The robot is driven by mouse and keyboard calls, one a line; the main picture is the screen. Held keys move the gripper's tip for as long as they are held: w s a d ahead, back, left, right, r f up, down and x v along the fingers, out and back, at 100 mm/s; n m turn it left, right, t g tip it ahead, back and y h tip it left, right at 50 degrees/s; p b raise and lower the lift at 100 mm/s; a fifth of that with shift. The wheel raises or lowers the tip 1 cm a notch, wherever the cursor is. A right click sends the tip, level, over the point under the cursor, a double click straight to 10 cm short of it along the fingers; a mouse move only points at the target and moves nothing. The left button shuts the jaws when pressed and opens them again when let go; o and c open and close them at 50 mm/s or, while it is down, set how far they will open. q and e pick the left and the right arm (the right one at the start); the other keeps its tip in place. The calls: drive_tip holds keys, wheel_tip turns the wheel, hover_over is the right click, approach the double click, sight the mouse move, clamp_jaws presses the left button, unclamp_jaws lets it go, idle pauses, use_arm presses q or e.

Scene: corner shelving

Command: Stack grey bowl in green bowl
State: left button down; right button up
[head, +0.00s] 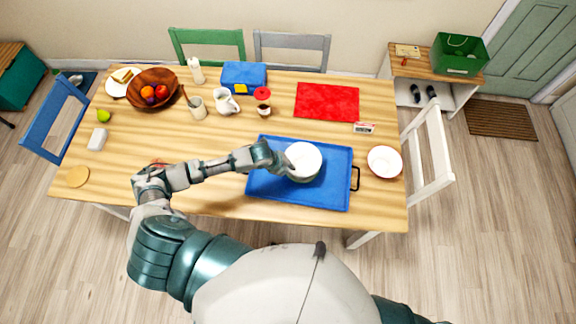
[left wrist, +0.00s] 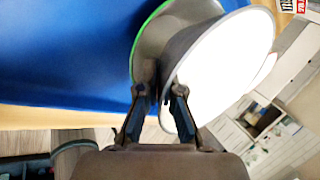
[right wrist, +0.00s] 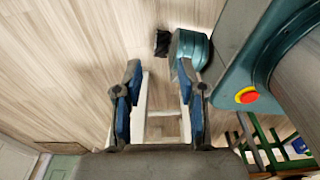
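The grey bowl (head: 303,161), white inside, is over the blue tray (head: 330,198) in the head view. In the left wrist view the grey bowl (left wrist: 222,72) is tilted in the picture, its white inside facing the camera. The green bowl (left wrist: 150,17) shows there as a green rim and dark inner wall behind the grey bowl; how far one sits inside the other is unclear. My left gripper (left wrist: 158,90) is at the grey bowl's near rim, fingers parted either side of it; contact is unclear. In the head view it is at the bowl's left. My right gripper (right wrist: 155,72) is open and empty above the floor.
A red mat (head: 327,102), a white mug (head: 226,101), a blue box (head: 244,76) and a wooden fruit bowl (head: 153,91) stand further back. The table's left front is mostly clear.

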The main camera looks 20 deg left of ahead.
use_arm(q)
drive_tip(key=shift+d, duration=0.15)
drive_tip(key=c, duration=1.3)
unclamp_jaws()
drive_tip(key=shift+f, duration=0.1)
drive_tip(key=shift+a, duration=0.25)
drive_tip(key=v, duration=1.3)
drive_tip(key=shift+w+d, duration=0.15)
drive_tip(key=shift+d, duration=0.1)
